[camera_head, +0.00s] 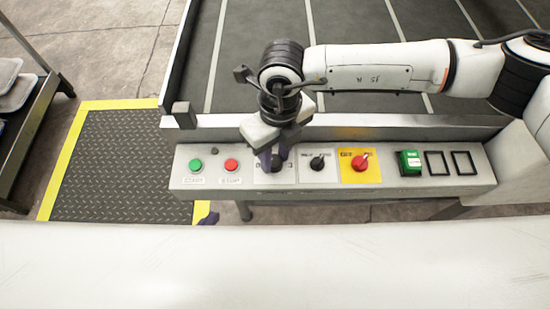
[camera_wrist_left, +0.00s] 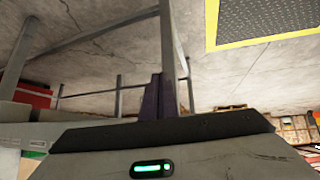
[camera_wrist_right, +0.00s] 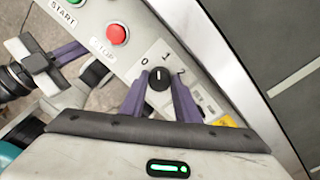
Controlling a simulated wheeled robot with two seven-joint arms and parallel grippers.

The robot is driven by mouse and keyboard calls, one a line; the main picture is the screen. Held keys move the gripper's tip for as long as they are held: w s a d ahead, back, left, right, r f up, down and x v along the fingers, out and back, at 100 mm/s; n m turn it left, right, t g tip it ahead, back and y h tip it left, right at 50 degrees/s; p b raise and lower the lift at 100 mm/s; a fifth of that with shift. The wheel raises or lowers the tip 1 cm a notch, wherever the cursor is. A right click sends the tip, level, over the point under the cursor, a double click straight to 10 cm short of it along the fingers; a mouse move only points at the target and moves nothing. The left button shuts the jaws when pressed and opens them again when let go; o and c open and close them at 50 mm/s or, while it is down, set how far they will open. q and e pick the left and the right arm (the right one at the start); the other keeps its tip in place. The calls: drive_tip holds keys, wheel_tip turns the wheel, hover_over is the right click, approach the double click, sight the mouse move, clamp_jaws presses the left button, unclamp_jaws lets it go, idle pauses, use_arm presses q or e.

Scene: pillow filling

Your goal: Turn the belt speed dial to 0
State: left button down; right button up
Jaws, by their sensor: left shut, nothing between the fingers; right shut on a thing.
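The belt speed dial is a black knob (camera_wrist_right: 159,80) on a white plate marked 0, 1 and 2 in the right wrist view. Its white pointer mark faces roughly the 1. My right gripper (camera_wrist_right: 160,98) is shut on it, with one purple finger on each side. My left gripper (camera_wrist_left: 157,97) is shut and empty in the left wrist view. Only its purple tip (camera_head: 209,219) shows in the head view, in front of the panel's lower left.
The control panel (camera_head: 480,184) also carries a green button (camera_head: 195,165), a red button (camera_head: 231,165), a second black knob (camera_head: 317,163), a red switch on yellow (camera_head: 360,162) and a green rocker (camera_head: 410,161). The conveyor belt (camera_head: 245,60) lies behind. A cart (camera_head: 32,130) stands at left.

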drive_tip(key=n+b, duration=0.1)
drive_tip(key=b, duration=0.1)
drive_tip(key=n+b, duration=0.1)
drive_tip(key=n, duration=0.1)
drive_tip(key=shift+f+n+b, duration=0.3)
drive_tip(key=shift+b, duration=0.1)
drive_tip(key=shift+n+b, duration=0.8)
drive_tip(key=shift+n, duration=0.1)
drive_tip(key=shift+r+n+b, duration=0.15)
drive_tip(key=shift+n+b, duration=0.65)
drive_tip(key=shift+n, duration=0.1)
drive_tip(key=shift+n+b, duration=0.3)
drive_tip(key=shift+r, duration=0.1)
drive_tip(key=shift+n, duration=0.3)
drive_tip(key=o, duration=1)
drive_tip(key=shift+o, duration=0.2)
